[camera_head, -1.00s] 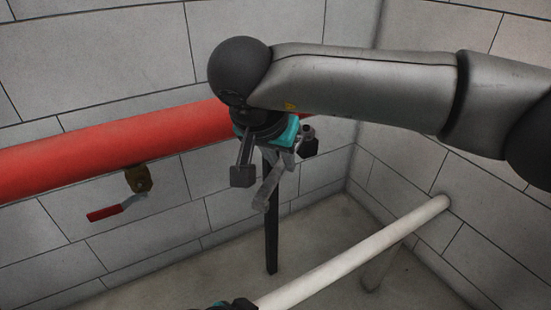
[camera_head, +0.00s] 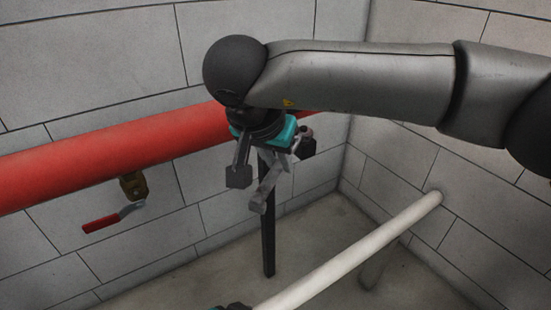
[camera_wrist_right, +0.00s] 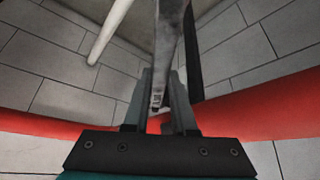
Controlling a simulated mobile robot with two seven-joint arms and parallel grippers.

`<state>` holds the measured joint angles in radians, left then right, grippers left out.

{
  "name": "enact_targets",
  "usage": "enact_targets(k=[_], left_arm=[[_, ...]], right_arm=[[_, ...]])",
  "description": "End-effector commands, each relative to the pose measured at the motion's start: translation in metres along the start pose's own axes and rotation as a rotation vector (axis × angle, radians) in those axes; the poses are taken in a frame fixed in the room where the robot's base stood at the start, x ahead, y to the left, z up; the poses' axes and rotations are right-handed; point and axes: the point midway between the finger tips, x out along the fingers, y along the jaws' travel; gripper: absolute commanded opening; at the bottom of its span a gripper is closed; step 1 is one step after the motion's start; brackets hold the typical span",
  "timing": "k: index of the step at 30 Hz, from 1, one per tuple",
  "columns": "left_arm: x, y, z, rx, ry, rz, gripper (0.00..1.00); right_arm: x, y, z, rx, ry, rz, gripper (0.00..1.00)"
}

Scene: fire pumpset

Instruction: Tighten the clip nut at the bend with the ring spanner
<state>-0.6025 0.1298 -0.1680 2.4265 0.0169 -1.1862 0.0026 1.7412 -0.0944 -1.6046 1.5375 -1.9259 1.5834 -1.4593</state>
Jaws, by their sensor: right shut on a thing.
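My right gripper (camera_head: 268,172) hangs below the right wrist in the head view, in front of the red pipe (camera_head: 100,149). It is shut on a grey metal ring spanner (camera_head: 265,190), which slants down from between the fingers. In the right wrist view the spanner (camera_wrist_right: 171,40) runs from between the fingers (camera_wrist_right: 159,115) toward the top edge, with the red pipe (camera_wrist_right: 265,108) behind. I cannot make out the clip nut or the bend in either view. A dark and teal part of my left gripper (camera_head: 235,307) just shows at the bottom edge; its fingers are not clear.
A brass valve (camera_head: 133,185) with a red lever (camera_head: 101,223) hangs under the red pipe at left. A black post (camera_head: 268,240) stands below the right gripper. A pale pipe (camera_head: 350,250) slants to the right wall. Block walls meet in a corner behind.

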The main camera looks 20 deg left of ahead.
Motion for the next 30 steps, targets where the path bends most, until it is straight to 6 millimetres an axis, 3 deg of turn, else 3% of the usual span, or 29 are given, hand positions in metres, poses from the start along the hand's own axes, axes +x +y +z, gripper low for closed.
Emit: enact_targets(k=[13, 30], left_arm=[[-0.001, 0.0, -0.001, 0.0, 0.002, 0.0, 0.54], [-0.018, 0.0, -0.013, 0.0, 0.002, 0.0, 0.54]], right_arm=[[-0.002, 0.002, -0.002, 0.001, 0.002, 0.003, 0.0], [-0.026, 0.001, -0.016, 0.0, 0.002, 0.002, 0.0]])
